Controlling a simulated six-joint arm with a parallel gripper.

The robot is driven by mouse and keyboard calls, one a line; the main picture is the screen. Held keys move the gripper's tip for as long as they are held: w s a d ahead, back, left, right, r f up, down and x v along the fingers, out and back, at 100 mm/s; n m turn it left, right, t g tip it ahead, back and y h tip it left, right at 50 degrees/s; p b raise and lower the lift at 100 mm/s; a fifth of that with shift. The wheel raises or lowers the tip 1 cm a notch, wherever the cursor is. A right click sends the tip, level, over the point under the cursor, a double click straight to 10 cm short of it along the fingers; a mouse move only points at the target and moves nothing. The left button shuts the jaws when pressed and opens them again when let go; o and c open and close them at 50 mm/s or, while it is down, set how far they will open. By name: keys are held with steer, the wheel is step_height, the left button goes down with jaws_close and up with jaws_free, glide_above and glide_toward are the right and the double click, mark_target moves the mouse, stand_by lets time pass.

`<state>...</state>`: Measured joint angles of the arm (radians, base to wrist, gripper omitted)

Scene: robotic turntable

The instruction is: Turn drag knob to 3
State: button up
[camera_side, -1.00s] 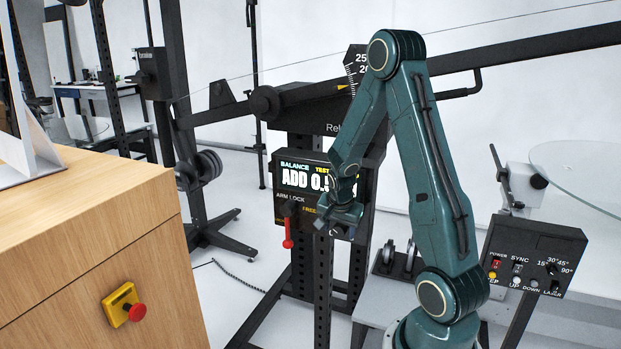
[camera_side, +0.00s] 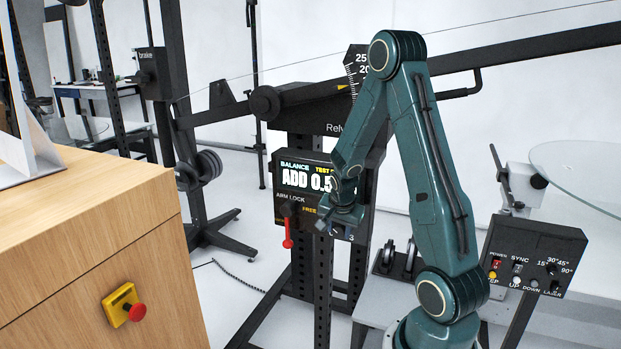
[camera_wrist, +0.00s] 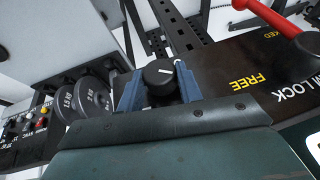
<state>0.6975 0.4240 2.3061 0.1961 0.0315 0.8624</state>
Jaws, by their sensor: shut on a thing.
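The drag knob (camera_wrist: 158,73) is a round black knob with a white pointer line, on the black panel below the balance display. In the wrist view it sits between the two blue fingers of my gripper (camera_wrist: 160,86), which is shut on it. The pointer line lies nearly level in that view. In the side view my gripper (camera_side: 328,222) is at the lower right of the panel (camera_side: 298,207) and mostly hides the knob. A "3" mark (camera_side: 351,238) shows just right of the gripper. The other dial marks are hidden or too small to read.
The red arm-lock lever (camera_side: 288,232) hangs left of my gripper and also shows in the wrist view (camera_wrist: 270,18). The display (camera_side: 305,180) reads "ADD 0.5", its end covered by my arm. A switch box (camera_side: 530,257) stands right.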

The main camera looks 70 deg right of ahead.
mark_target(341, 228)
steer(key=shift+s+t, duration=0.1)
steer(key=shift+t, duration=0.3)
steer(key=shift+s+f+m+t, duration=0.15)
steer(key=shift+m+t, duration=0.25)
steer(key=shift+t, duration=0.8)
steer(key=shift+s+t+h, duration=0.15)
steer(key=shift+t+h, duration=0.15)
steer(key=shift+t, duration=1)
steer(key=o, duration=1)
steer(key=shift+r, duration=2.35)
step_height(341, 228, up, 15)
steer(key=shift+r, duration=0.15)
